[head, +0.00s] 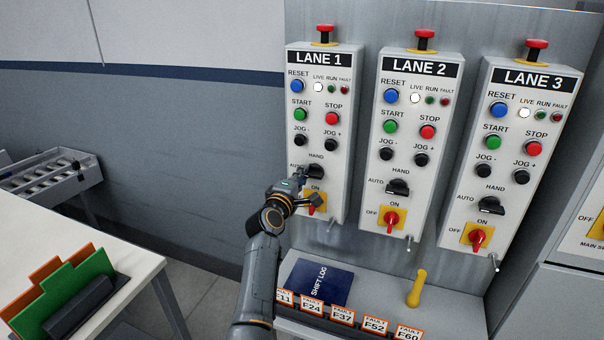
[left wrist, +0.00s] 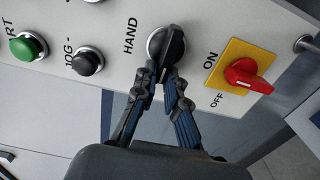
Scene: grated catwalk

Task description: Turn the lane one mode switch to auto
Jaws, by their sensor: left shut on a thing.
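The lane one box (head: 322,115) is the leftmost of three white control boxes. Its black mode switch (head: 316,170) sits below the HAND label, with AUTO to its left partly covered by my gripper. My left gripper (head: 306,182) reaches it from below left. In the left wrist view, the fingers (left wrist: 160,74) are shut on the lower end of the switch's handle (left wrist: 172,44). The handle lies across the HAND direction, on the AUTO side as far as I see; its pointer end is hidden. My right gripper is not in view.
Lane one's red ON/OFF switch (left wrist: 245,73) on a yellow plate is close beside my fingers. The black JOG- button (left wrist: 88,61) is on the other side. Below are a ledge with a blue shift log (head: 320,281) and a yellow handle (head: 417,288). A table (head: 125,262) stands left.

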